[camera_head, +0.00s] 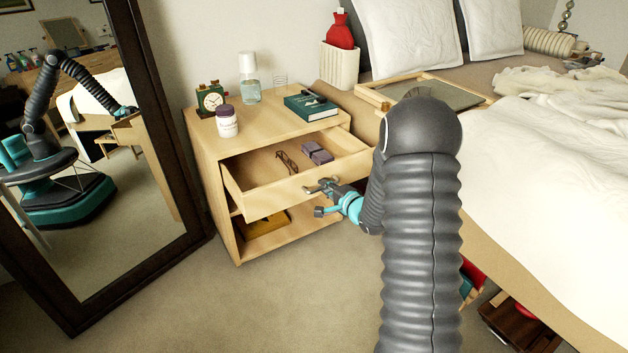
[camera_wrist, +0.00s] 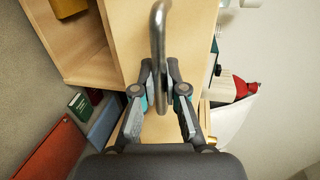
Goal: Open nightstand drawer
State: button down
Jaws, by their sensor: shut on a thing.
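The wooden nightstand (camera_head: 212,170) stands against the wall between the mirror and the bed. Its upper drawer (camera_head: 262,203) is pulled well out, and glasses (camera_head: 288,161) and a dark purple case (camera_head: 317,152) lie inside. My gripper (camera_head: 325,197) is at the drawer front, shut on the metal bar handle. In the wrist view the curved handle (camera_wrist: 158,35) runs down between the fingers of my gripper (camera_wrist: 163,100), and the drawer front (camera_wrist: 125,25) lies just behind it. The gripped part of the handle is partly hidden by the fingers.
The lower shelf holds a yellow item (camera_head: 263,222). A tall mirror (camera_head: 110,170) is left, the bed (camera_head: 550,180) right. Floor in front is clear.

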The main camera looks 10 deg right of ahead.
jog(key=shift+f+v, duration=0.2)
jog(key=shift+v, duration=0.8)
jog(key=shift+f+v, duration=0.2)
jog(key=shift+v, duration=0.75)
jog(key=c, duration=1.2)
grip_release()
jog(key=v, duration=1.2)
jog(key=shift+a+f, duration=0.1)
